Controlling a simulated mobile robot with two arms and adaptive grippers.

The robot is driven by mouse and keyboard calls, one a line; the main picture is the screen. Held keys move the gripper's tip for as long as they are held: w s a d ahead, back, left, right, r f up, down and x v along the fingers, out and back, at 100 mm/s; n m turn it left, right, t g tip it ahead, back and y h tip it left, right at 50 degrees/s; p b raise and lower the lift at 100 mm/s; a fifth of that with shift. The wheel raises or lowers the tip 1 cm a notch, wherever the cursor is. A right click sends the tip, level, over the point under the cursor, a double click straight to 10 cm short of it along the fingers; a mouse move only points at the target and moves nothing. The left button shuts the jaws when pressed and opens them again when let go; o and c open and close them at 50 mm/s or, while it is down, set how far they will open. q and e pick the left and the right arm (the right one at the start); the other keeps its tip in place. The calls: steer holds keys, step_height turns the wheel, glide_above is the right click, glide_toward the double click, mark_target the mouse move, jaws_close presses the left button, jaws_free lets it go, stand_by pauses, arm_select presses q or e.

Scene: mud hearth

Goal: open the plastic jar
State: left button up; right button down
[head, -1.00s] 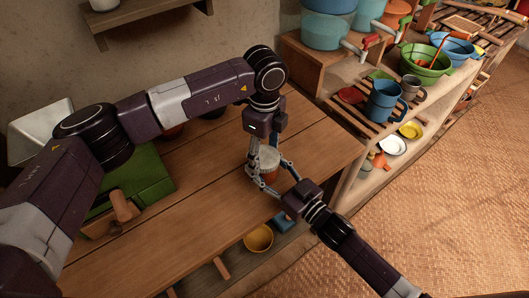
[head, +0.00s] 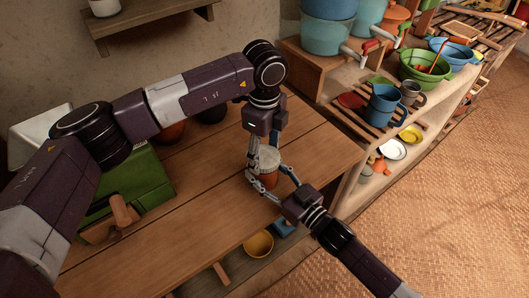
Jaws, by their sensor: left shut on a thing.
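The plastic jar (head: 269,180), with a pale lid (head: 269,158) and an orange-brown body, stands upright on the wooden table near its right edge. My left gripper (head: 264,160) comes down from above and is shut on the jar, its fingers on either side near the lid. My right gripper (head: 268,177) reaches in from the lower right, its fingers spread around the jar body. Whether they press on it cannot be told. The fingers partly cover the jar.
A green box (head: 150,180) with a wooden handle is on the table (head: 190,225) at left. A shelf at right holds a blue mug (head: 385,105), bowls and pots. A yellow bowl (head: 258,243) sits below the table.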

mark_target(265, 156)
arm_select(q)
steer(key=shift+r, duration=2)
arm_select(e)
steer(key=c, duration=0.8)
jaws_free()
steer(key=shift+s+d, duration=0.1)
